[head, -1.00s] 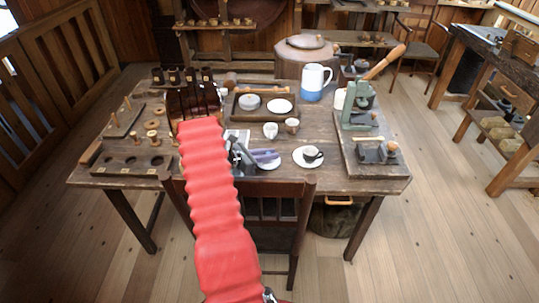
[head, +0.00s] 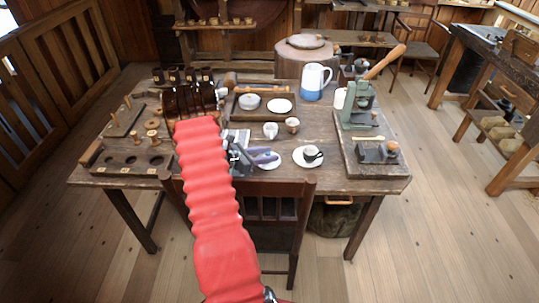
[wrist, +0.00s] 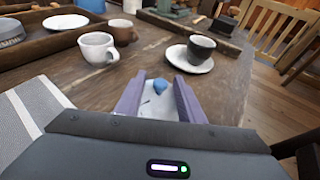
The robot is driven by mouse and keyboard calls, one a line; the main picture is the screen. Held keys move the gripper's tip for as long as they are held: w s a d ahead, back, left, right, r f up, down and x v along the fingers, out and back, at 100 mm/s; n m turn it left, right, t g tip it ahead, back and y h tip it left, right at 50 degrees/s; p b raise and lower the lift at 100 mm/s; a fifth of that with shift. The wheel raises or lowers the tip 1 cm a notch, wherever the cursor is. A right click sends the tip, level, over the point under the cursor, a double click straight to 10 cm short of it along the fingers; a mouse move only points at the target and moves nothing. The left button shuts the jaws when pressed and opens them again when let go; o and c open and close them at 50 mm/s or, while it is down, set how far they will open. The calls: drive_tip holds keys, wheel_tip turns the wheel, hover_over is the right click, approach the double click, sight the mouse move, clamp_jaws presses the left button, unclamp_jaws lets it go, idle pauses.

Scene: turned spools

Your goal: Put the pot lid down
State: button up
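The pot lid (wrist: 148,110) is pale with a blue knob (wrist: 160,87), low over or on the table in the wrist view; I cannot tell whether it touches the wood. My gripper (wrist: 160,84) has its two purple fingers on either side of the knob, with a clear gap to each. The fingers hide the lid's sides. In the head view my gripper (head: 266,157) is at the table's near edge, with a pale edge of the lid (head: 270,166) showing under the fingers.
A dark cup on a white saucer (head: 309,161) stands just right of my gripper. A white mug (head: 270,130) and a brown cup (head: 292,124) stand behind it. A wooden tray (head: 235,112), a blue-and-white jug (head: 313,82) and a chair (head: 273,190) are close by.

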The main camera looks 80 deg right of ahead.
drive_tip(key=v, duration=1.1)
idle(0.6)
